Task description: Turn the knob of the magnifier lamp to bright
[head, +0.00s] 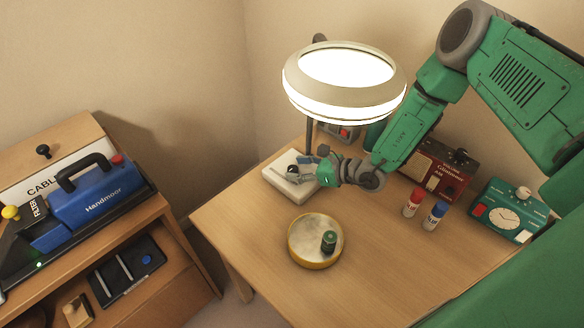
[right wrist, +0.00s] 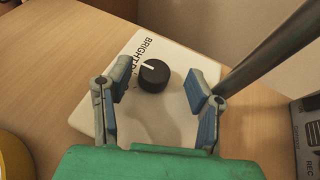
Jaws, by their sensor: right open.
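The magnifier lamp (head: 345,105) stands on the desk with its ring head glowing white. Its pale base (head: 283,187) lies on the desk top, and the dark post rises from it. Part of the other lettering is hidden by a finger. My right gripper (right wrist: 166,82) is open, its blue-padded fingers on either side of the knob and apart from it. In the head view the gripper (head: 308,170) is over the base. My left gripper is not in view.
A round yellow-rimmed tray (head: 295,250) holds a green cylinder (head: 329,241). Red-capped (head: 412,203) and blue-capped (head: 434,216) bottles, a red box (head: 440,172) and a teal timer (head: 508,211) stand at the right. A wooden cabinet (head: 180,255) is at left.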

